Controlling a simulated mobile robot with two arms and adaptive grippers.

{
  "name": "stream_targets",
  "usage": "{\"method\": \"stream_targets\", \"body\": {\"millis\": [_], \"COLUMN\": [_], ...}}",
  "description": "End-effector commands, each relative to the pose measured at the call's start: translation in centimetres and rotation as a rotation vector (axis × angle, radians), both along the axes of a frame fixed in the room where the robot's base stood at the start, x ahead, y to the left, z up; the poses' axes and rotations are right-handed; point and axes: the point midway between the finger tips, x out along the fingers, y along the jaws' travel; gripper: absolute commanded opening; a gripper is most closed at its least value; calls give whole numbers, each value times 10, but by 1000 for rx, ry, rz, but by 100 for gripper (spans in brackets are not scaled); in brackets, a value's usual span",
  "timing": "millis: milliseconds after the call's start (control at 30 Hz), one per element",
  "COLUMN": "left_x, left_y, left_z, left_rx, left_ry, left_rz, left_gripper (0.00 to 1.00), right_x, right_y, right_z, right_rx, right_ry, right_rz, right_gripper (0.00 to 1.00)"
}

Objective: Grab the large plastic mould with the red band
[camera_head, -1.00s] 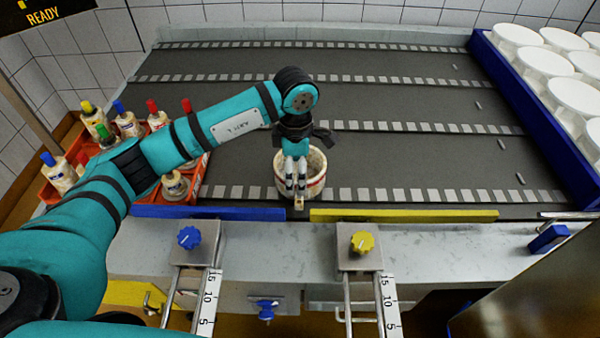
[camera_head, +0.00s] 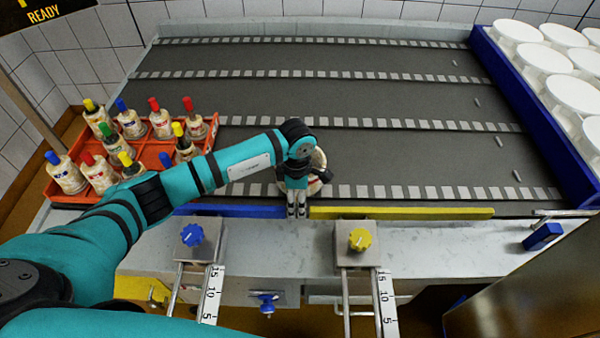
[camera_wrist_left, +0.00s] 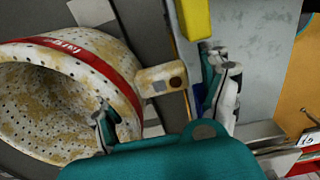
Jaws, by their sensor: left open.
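The large mould (camera_head: 318,161) is off-white, stained and full of small holes. It stands at the front edge of the dark bed, partly hidden behind my left arm. In the left wrist view the mould (camera_wrist_left: 88,47) shows its red band, open mouth and a small block on its side. My left gripper (camera_head: 297,211) is open and points down at the bed's front edge. In the wrist view one finger of the left gripper (camera_wrist_left: 161,82) overlaps the mould's side and the other is beyond the block. I cannot tell whether either finger touches. My right gripper is not in view.
An orange crate (camera_head: 62,198) at the left holds several small moulds with coloured plugs. A blue rail (camera_head: 228,211) and a yellow rail (camera_head: 400,213) line the bed's front edge. A blue-walled tray (camera_head: 545,135) with white moulds stands at the right. The bed's middle is clear.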

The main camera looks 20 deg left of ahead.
Motion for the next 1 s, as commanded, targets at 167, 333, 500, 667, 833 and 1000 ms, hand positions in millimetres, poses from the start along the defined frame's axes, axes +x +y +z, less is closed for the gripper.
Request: {"method": "stream_targets", "body": {"millis": [167, 333, 500, 667, 833, 1000], "left_x": [0, 0, 0, 1, 1, 2], "left_y": [0, 0, 0, 0, 0, 0], "left_z": [0, 0, 1, 1, 2, 18], "left_rx": [0, -1, -1, 0, -1, -2], "left_ry": [0, 0, 0, -2, -2, -5], "left_rz": [0, 0, 0, 0, 0, -2], "left_gripper": [69, 47, 24, 10, 10, 10], "right_x": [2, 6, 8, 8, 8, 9], "right_y": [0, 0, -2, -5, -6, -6], "right_z": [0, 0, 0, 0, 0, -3], "right_rx": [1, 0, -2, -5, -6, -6], "right_ry": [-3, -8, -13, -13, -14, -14], "right_rz": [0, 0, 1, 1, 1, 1], "right_gripper": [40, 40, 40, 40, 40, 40]}}
